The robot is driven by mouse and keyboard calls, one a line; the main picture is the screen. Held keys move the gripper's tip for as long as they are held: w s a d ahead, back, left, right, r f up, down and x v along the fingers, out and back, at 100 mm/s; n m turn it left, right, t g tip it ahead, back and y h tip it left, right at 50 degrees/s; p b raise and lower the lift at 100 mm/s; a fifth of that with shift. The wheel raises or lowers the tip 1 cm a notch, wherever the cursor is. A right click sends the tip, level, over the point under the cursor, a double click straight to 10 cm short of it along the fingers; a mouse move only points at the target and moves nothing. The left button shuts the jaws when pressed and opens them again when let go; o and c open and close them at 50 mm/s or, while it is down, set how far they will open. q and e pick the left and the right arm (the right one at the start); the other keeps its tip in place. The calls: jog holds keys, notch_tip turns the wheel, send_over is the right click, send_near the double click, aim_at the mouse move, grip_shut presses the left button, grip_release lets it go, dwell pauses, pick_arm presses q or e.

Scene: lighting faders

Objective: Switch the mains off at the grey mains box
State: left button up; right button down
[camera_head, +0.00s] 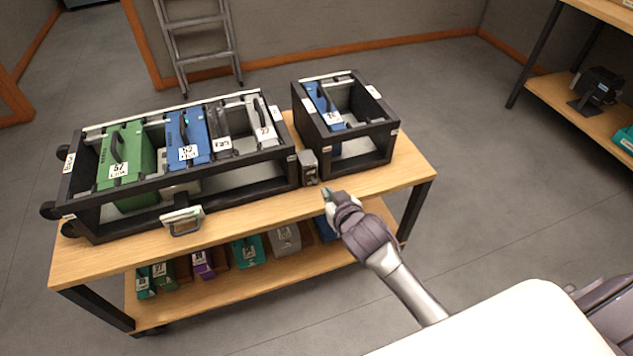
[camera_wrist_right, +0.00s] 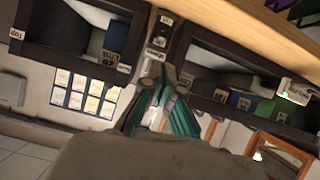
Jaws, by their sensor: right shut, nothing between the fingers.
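The small grey mains box (camera_head: 309,168) stands on the wooden table top, in the gap between the long black rack and the short black rack. Its switch is too small to read in the head view. In the right wrist view the box (camera_wrist_right: 161,33) lies just beyond the fingertips, with a small label on its face. My right gripper (camera_head: 328,194) is shut and empty, just in front of the box and slightly to its right. Its teal fingers (camera_wrist_right: 160,82) point toward the box; I cannot tell whether they touch it. My left gripper is not in view.
The long rack (camera_head: 240,182) holds green, blue and grey modules. The short rack (camera_head: 360,165) holds a blue one. A framed plate (camera_head: 182,220) stands at the table's front edge. Several cases sit on the lower shelf. A ladder (camera_head: 200,45) leans behind.

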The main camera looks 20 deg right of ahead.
jog(key=r, duration=0.3)
jog(key=shift+w+a+r+t, duration=0.1)
jog(key=shift+w+r+t, duration=0.2)
jog(key=shift+r, duration=0.1)
jog(key=shift+f, duration=0.1)
jog(key=b, duration=0.1)
send_over(315, 183)
notch_tip(315, 183, down, 4)
jog(key=shift+f, duration=0.1)
jog(key=shift+s+f, duration=0.25)
jog(key=shift+f, duration=0.65)
jog(key=shift+s+f, duration=0.25)
jog(key=shift+f, duration=0.65)
